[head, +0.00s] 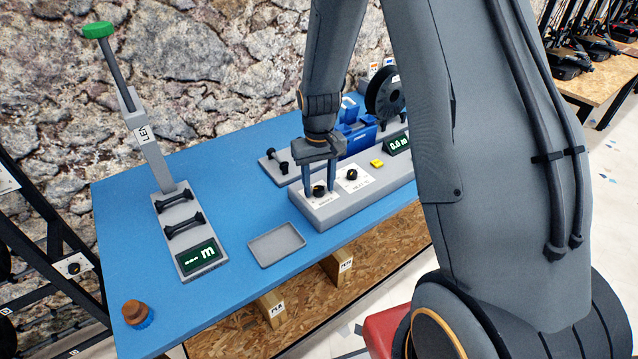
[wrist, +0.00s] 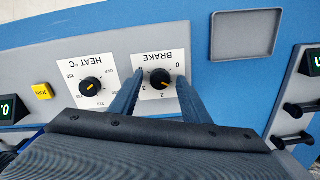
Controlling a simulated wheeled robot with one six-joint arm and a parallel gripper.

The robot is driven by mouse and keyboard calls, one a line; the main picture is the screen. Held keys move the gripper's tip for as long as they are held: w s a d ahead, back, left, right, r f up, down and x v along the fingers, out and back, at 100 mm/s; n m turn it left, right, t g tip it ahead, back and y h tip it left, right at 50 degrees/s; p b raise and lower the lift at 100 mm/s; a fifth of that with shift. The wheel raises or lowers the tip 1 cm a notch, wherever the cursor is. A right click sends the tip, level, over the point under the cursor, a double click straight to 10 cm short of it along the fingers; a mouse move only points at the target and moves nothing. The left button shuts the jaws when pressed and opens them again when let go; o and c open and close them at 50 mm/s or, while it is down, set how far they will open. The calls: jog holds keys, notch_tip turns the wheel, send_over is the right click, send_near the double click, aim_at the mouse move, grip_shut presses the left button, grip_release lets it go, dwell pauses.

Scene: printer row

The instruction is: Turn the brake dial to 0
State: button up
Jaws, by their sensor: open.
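The brake dial (wrist: 160,79) is a round black knob on a white BRAKE label (wrist: 160,58), upside down in the wrist view. Its yellow mark seems to point to the lower right; the number it meets is unclear. My gripper (wrist: 158,82) is open, with one blue finger on each side of the knob. I cannot tell whether either finger touches it. In the head view the knob (head: 319,190) shows between the fingers on the grey panel (head: 330,211).
The HEAT dial (wrist: 90,87) sits beside the brake dial, with a yellow JOIN button (wrist: 43,91) beyond it. An empty grey tray (head: 277,246) lies in front of the panel. A lever unit (head: 165,160) stands at left.

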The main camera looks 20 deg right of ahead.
jog(key=c, duration=1)
jog(key=shift+c, duration=0.2)
jog(key=shift+n, duration=0.3)
jog(key=n, duration=0.5)
jog(key=shift+n+p, duration=0.3)
jog(key=shift+p, duration=0.1)
jog(key=n, duration=0.5)
jog(key=shift+n, duration=0.3)
jog(key=o, duration=1)
jog(key=shift+o, duration=0.2)
